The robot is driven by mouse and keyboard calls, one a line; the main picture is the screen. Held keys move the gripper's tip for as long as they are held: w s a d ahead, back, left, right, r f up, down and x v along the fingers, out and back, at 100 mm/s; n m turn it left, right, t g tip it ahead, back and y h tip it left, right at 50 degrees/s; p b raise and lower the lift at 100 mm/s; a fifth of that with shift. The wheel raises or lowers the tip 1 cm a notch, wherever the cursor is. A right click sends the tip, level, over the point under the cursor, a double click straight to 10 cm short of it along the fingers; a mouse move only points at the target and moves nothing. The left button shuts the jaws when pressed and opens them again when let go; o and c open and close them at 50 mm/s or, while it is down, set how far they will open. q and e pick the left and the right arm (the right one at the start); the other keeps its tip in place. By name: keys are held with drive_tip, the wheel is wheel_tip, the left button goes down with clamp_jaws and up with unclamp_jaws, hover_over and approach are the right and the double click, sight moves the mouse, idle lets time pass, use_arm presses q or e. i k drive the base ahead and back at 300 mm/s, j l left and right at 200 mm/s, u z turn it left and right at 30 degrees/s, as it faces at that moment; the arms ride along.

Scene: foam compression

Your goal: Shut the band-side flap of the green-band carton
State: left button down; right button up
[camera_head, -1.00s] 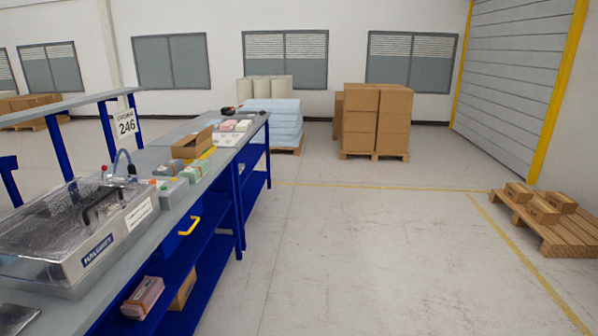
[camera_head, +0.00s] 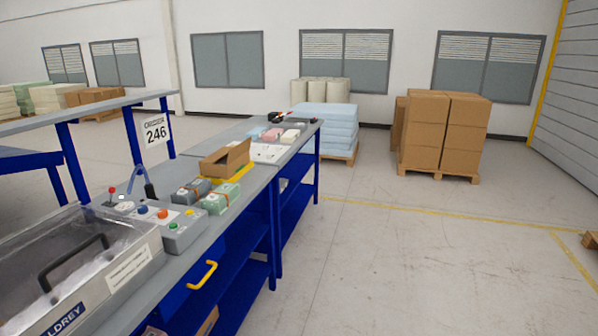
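A brown open carton (camera_head: 225,161) stands on the grey workbench (camera_head: 255,182), past the control box. A flap is raised at its right end. No green band can be made out on it from here, and its far side is hidden. Neither of my grippers is in view.
A lidded machine (camera_head: 85,262) and a control box with buttons (camera_head: 170,226) fill the near bench. Pink and white blocks (camera_head: 280,133) lie at the far end. A yellow handle (camera_head: 204,274) sticks out of the bench front.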

sight(237, 151)
drive_tip(key=i+u, duration=0.3)
drive_tip(key=i+l+u, duration=0.15)
drive_tip(key=i+u, duration=0.15)
drive_tip(key=i, duration=0.2)
drive_tip(key=i+l+u, duration=0.1)
drive_tip(key=u, duration=0.75)
drive_tip(key=i+l+u, duration=0.15)
drive_tip(key=l+u, duration=0.2)
drive_tip(key=i+l+u, duration=0.1)
drive_tip(key=l+u, duration=0.2)
drive_tip(key=i+l+u, duration=0.2)
drive_tip(key=l, duration=0.7)
drive_tip(key=l+u, duration=0.15)
drive_tip(key=l, duration=0.7)
